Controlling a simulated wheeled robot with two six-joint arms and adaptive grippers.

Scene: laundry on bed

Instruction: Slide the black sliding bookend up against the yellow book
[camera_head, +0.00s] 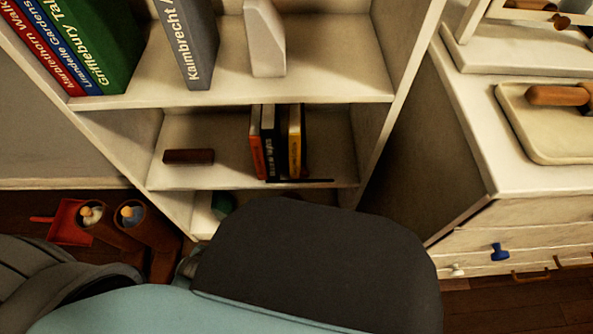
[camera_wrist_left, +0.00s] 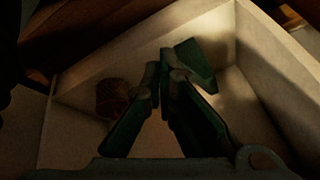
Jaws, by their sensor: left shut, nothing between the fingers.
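On the middle shelf, a yellow book (camera_head: 294,150) stands upright at the right end of a short row of books. The black sliding bookend is hard to make out. A thin black strip (camera_head: 318,181) runs along the shelf's front edge below and right of the yellow book and looks like its base. I cannot tell whether any gap lies between bookend and book. My left gripper (camera_wrist_left: 166,65) is shut and empty in the left wrist view, inside a pale compartment. It is hidden in the head view. My right gripper is not in view.
An orange book (camera_head: 257,155) and a dark book (camera_head: 269,145) stand left of the yellow one. A brown block (camera_head: 188,156) lies at the shelf's left. Larger books stand above. A cabinet (camera_head: 500,180) is at right. My own dark arm part covers the lower middle.

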